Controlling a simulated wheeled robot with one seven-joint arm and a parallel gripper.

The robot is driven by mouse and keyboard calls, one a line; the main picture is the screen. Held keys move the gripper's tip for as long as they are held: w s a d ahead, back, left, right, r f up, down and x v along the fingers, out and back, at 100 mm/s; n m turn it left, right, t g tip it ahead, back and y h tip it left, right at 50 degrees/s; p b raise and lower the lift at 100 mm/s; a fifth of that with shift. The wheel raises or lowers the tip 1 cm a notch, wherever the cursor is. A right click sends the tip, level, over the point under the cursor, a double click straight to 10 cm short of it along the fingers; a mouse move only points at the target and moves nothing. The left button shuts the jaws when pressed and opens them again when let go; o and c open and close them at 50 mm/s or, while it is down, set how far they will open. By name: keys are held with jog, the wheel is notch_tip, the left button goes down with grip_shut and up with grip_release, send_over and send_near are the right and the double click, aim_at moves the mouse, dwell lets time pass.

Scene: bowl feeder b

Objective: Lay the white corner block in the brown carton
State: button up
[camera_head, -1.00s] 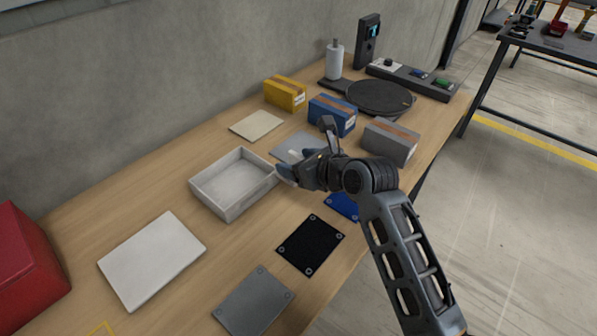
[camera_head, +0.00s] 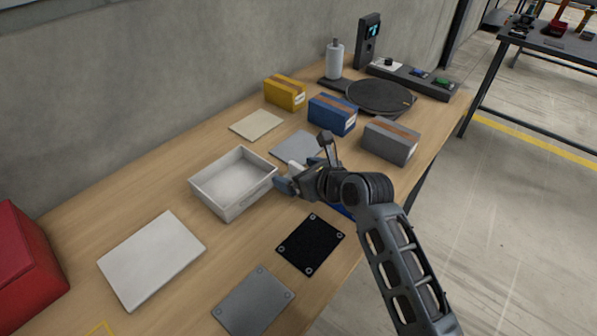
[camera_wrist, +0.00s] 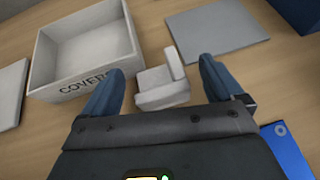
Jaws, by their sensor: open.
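The white corner block (camera_wrist: 162,86), L-shaped with a raised side, lies between my fingers in the wrist view, with gaps on both sides. In the head view it is a small white patch (camera_head: 297,167), partly hidden by my gripper. My gripper (camera_head: 299,175) is open, low over the bench just right of the white tray; its two blue fingers also show in the wrist view (camera_wrist: 162,67). No plainly brown carton shows. Yellow (camera_head: 285,94), blue (camera_head: 333,115) and grey (camera_head: 391,142) boxes with brown tops stand at the back.
The white tray (camera_head: 201,196), marked COVERS, looks empty and is close to my left finger. A grey plate (camera_head: 297,146) lies behind the block. Black (camera_head: 310,244), grey (camera_head: 254,301) and white (camera_head: 152,260) plates lie in front and left. A red bin (camera_head: 25,260) stands far left.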

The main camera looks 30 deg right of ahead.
jog(key=shift+r, duration=0.1)
jog(key=v, duration=1.2)
jog(key=shift+r, duration=0.1)
jog(key=s+a+f+n, duration=0.1)
jog(key=s+a, duration=0.1)
jog(key=s+a+n, duration=0.1)
jog(key=s+n, duration=0.1)
jog(key=s+a+f+n+h, duration=0.1)
jog(key=a+n, duration=0.1)
jog(key=shift+s+a+f, duration=0.35)
jog(key=shift+s, duration=0.05)
jog(key=s+a+f+n+h, duration=0.1)
jog(key=s+a+n+h, duration=0.15)
jog(key=s+n, duration=0.85)
jog(key=s+r+n+t+y, duration=0.1)
jog(key=s+r+n, duration=0.3)
jog(key=s+n, duration=0.4)
jog(key=s+d+r+n+t+y, duration=0.1)
jog(key=s+r+n, duration=0.3)
jog(key=s+n, duration=0.4)
jog(key=n, duration=0.2)
jog(key=shift+d+n, duration=0.3)
